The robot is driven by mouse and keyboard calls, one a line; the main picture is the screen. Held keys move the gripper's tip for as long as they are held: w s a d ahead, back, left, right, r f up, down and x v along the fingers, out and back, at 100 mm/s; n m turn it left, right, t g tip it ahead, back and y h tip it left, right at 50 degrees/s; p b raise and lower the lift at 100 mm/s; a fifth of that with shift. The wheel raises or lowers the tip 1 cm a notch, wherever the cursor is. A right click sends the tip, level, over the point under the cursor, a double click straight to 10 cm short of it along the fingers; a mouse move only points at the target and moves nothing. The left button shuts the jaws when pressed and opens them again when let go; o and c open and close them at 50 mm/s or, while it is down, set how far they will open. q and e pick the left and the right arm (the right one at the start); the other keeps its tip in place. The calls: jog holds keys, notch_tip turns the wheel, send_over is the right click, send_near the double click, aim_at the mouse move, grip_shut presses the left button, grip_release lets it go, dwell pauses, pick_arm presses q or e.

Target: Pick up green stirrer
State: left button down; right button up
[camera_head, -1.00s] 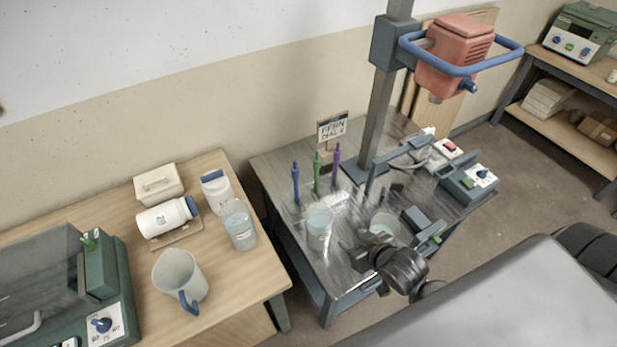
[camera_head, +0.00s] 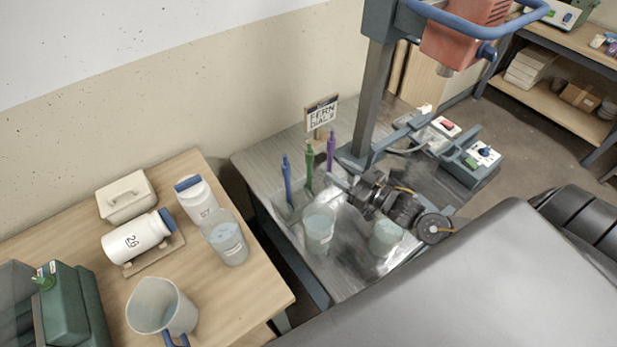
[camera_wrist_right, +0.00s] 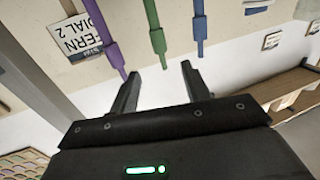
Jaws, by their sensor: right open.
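The green stirrer (camera_head: 309,167) stands upright on the metal table, between the blue stirrer (camera_head: 287,182) and the purple stirrer (camera_head: 330,151). My right gripper (camera_head: 338,182) is open and empty, just right of the stirrers. In the right wrist view, the green stirrer (camera_wrist_right: 155,28) points in from the top edge. Its narrow end lies in line with the gap between the open fingertips (camera_wrist_right: 160,73). The purple stirrer (camera_wrist_right: 104,30) and blue stirrer (camera_wrist_right: 199,24) lie to either side. I see no finger contact with the green stirrer. My left gripper is not in view.
A clear bucket (camera_head: 319,228) stands in front of the stirrers, and another (camera_head: 387,238) sits below my right arm. A sign (camera_head: 321,114) reading "FERN DIAL 2" stands behind. The mixer's post (camera_head: 368,100) rises behind my right gripper.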

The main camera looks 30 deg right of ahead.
aim_at(313, 157)
jog(key=shift+w+f, duration=0.25)
jog(key=shift+f, duration=0.25)
jog(key=b+x, duration=0.2)
jog(key=x, duration=0.2)
jog(key=shift+w+a, duration=0.2)
jog(key=shift+w, duration=0.1)
jog(key=shift+w+a, duration=0.1)
jog(key=shift+w, duration=0.25)
jog(key=shift+w+a+b, duration=0.2)
jog(key=shift+w+b, duration=0.15)
jog(key=shift+b, duration=0.15)
jog(key=b+x, duration=0.1)
jog(key=x, duration=0.3)
jog(key=shift+w+a+b, duration=0.15)
jog(key=shift+w+b, duration=0.1)
jog(key=shift+b, duration=0.05)
jog(key=shift+s, duration=0.1)
